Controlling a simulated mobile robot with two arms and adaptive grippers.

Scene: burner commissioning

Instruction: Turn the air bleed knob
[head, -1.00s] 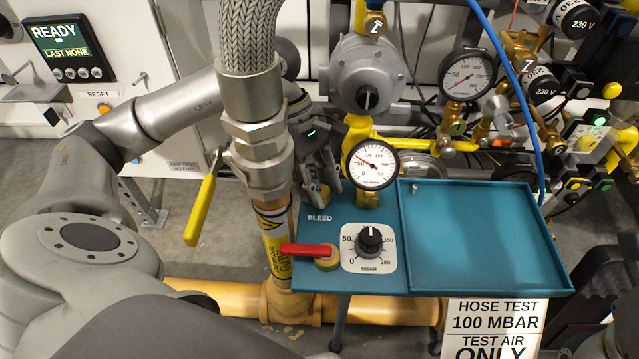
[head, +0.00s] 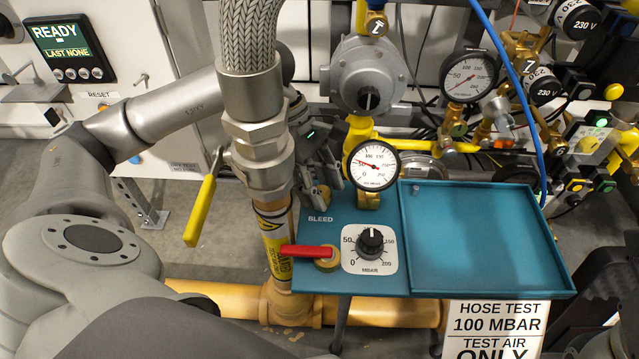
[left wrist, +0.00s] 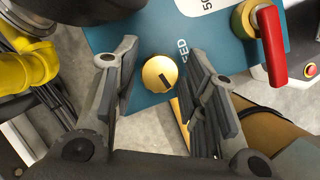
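The air bleed knob (left wrist: 160,73) is a round brass knob with a dark index mark. It sits on the teal panel beside the BLEED lettering, here partly cut off by a finger. My left gripper (left wrist: 160,90) is open around the knob, one finger on each side, with visible gaps between fingers and knob. In the head view my left gripper (head: 322,190) reaches down behind the metal hose coupling to the panel's upper left, and its fingers hide much of the knob. My right gripper is not in view.
A red-handled valve (head: 308,251) and black dial (head: 370,240) are close in front on the panel. A pressure gauge (head: 374,165) stands just right of the gripper. The braided hose (head: 250,40) and yellow lever (head: 200,212) are left. The teal tray (head: 480,240) is empty.

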